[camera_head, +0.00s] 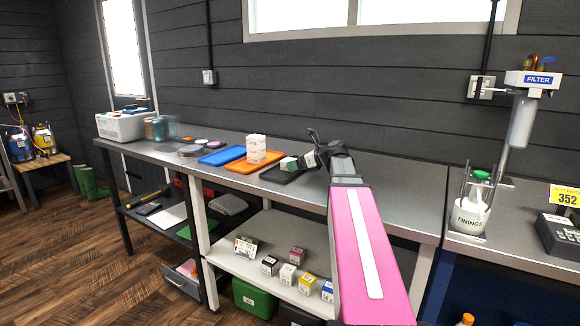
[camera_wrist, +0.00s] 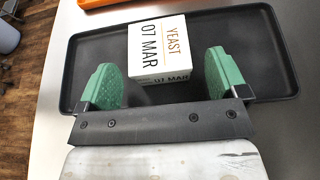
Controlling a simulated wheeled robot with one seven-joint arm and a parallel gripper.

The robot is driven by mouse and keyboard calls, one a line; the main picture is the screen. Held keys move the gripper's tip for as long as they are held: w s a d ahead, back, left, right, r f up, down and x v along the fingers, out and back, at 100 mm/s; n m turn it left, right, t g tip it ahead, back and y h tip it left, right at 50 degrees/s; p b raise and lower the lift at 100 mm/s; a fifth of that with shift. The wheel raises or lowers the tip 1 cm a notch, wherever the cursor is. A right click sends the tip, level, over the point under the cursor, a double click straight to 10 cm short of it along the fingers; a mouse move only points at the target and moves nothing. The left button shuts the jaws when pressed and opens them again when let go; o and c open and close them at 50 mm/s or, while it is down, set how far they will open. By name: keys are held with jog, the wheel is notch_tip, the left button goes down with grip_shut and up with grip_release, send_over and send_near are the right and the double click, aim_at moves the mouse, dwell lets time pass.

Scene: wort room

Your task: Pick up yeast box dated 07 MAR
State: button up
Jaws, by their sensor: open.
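The white yeast box (camera_wrist: 158,45) shows "YEAST 07 MAR" on its top and "07 MAR" on its near side in the wrist view. It sits on the black tray (camera_wrist: 265,45). My gripper (camera_wrist: 165,78) is open, with a green-padded finger on each side of the box's near part. Gaps show between the box and both fingers. In the head view, my gripper (camera_head: 301,161) is low over the black tray (camera_head: 277,175) on the bench, and the box there is hard to make out behind the fingers.
An orange tray (camera_head: 236,166) with stacked white boxes (camera_head: 256,148) and a blue tray (camera_head: 219,156) lie to the left on the bench (camera_head: 390,170). Several small boxes, including a yellow-marked one (camera_head: 307,285), stand on the lower shelf. Bench right of my arm is clear.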

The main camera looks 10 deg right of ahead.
jog(key=shift+x, duration=1.15)
jog(key=c, duration=1)
jog(key=shift+r, duration=0.1)
